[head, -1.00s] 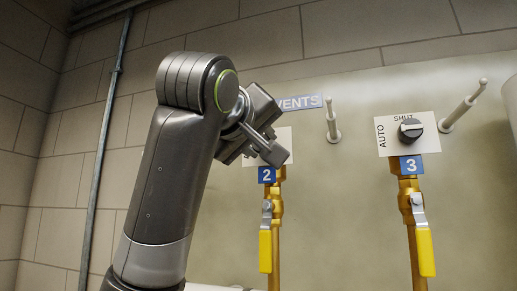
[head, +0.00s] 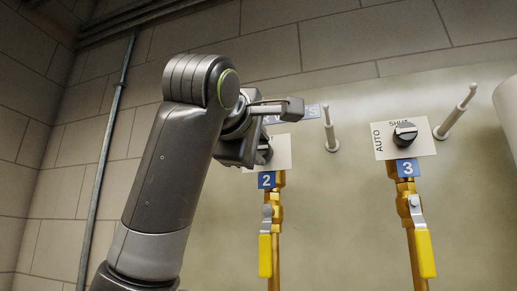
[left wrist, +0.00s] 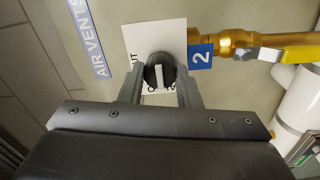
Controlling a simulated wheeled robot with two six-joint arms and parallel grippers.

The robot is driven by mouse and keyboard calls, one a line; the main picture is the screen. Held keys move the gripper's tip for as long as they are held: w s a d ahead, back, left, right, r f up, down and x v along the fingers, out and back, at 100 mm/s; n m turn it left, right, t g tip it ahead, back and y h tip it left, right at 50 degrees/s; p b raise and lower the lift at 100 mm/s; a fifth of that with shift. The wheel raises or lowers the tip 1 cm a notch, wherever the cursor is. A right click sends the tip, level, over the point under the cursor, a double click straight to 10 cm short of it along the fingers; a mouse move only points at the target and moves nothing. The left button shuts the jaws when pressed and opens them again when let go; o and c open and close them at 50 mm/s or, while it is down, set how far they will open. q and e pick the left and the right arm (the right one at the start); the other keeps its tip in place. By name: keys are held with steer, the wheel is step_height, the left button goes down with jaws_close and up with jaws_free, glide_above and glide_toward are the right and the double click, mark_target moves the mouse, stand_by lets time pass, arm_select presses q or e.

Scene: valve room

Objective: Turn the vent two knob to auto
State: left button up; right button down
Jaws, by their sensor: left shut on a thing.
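The vent two knob is black with a white bar and sits on a white plate (left wrist: 165,35) marked 2. In the left wrist view the knob (left wrist: 160,68) is between the two fingers of my left gripper (left wrist: 160,86), which is shut on it. Its white bar runs up and down in that view, towards partly hidden letters at the plate's lower edge. Other letters, "UT", show at the left of the plate. In the head view the knob (head: 264,153) is mostly hidden by my left gripper (head: 262,122). My right gripper is not in view.
A similar knob (head: 404,134) on plate 3 is to the right, with AUTO at its left and SHUT on top. Toggle levers (head: 330,135) stick out beside the plates. Yellow-handled valves (head: 265,255) hang below. The AIR VENTS sign (left wrist: 88,38) is partly covered in the head view.

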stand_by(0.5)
arm_select(q)
steer(key=o, duration=1)
steer(key=shift+c, duration=0.2)
steer(key=shift+s+a, duration=0.1)
steer(key=shift+s, duration=0.05)
steer(key=b+v, duration=0.7)
steer(key=v, duration=1)
